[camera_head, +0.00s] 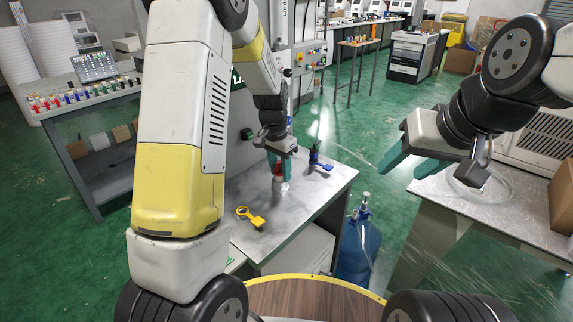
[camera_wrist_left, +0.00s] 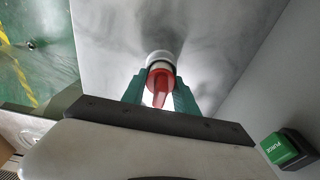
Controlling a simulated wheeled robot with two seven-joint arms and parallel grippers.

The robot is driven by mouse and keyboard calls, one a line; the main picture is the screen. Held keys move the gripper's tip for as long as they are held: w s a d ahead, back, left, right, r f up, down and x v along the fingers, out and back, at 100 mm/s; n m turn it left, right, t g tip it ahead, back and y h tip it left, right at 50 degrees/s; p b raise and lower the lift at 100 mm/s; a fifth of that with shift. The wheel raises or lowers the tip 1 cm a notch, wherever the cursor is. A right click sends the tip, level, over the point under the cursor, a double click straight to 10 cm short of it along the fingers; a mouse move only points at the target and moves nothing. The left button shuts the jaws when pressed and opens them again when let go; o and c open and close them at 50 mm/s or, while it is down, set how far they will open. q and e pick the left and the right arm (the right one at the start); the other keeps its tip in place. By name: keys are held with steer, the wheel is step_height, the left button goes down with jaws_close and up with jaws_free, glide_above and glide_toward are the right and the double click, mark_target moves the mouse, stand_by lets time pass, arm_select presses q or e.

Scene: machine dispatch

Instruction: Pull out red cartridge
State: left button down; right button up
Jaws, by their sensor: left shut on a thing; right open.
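The red cartridge (camera_head: 278,169) stands upright at a white round fitting on the grey metal worktop (camera_head: 318,182). In the left wrist view the red cartridge (camera_wrist_left: 160,80) shows between green fingers, with the white ring (camera_wrist_left: 159,57) just beyond it. My left gripper (camera_head: 279,165) is shut on the red cartridge from above; the fingers hide part of it. Whether the cartridge is still seated in the fitting I cannot tell. My right gripper (camera_head: 405,160) is open and empty, above the right-hand table, far from the cartridge.
A yellow tool (camera_head: 250,217) and a blue tool (camera_head: 318,161) lie on the worktop beside the cartridge. A green button box (camera_wrist_left: 287,149) is at the right in the wrist view. A blue water bottle (camera_head: 358,245) stands right of the worktop. Several small bottles (camera_head: 75,96) line the left bench.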

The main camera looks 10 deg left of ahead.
arm_select(q)
steer(key=shift+r, duration=3.8)
